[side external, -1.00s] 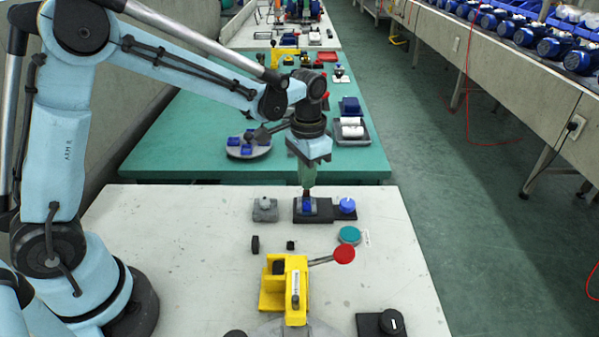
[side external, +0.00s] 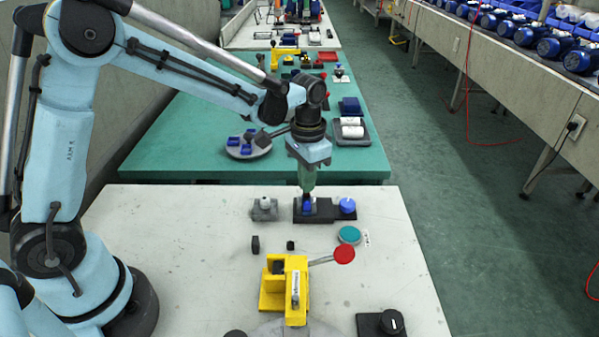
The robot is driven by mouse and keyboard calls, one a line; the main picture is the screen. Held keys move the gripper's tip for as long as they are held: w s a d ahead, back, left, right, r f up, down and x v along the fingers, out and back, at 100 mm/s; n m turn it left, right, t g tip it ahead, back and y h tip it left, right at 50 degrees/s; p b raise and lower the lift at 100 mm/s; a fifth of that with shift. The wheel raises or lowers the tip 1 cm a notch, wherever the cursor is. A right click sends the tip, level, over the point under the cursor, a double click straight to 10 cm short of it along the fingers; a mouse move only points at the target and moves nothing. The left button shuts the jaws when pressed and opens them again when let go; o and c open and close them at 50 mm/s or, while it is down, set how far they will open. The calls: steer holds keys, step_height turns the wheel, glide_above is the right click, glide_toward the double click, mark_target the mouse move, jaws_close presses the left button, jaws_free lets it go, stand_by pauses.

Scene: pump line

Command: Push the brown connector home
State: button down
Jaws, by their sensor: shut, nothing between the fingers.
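My gripper (side external: 308,193) points straight down and is shut with nothing held. Its tips are right over a small blue block (side external: 308,207) on a black base plate (side external: 326,215), touching or very near its top; I cannot tell which. I cannot make out the brown connector; the fingers may hide it at the blue block.
A blue round knob (side external: 347,205) sits on the plate's right end. A grey fixture (side external: 265,209) stands to the left. In front are two small black parts (side external: 255,244), a teal disc (side external: 349,235) and a yellow clamp (side external: 284,284) with a red-knobbed lever (side external: 344,254).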

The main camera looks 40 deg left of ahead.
steer(key=shift+r, duration=3.5)
steer(key=s+a+r+n+t, duration=0.1)
steer(key=s+t, duration=0.2)
steer(key=s, duration=0.3)
steer(key=s+a+n+t, duration=0.2)
steer(key=s+t, duration=0.2)
steer(key=s, duration=0.3)
steer(key=shift+s+a+r, duration=0.25)
steer(key=shift+r, duration=0.15)
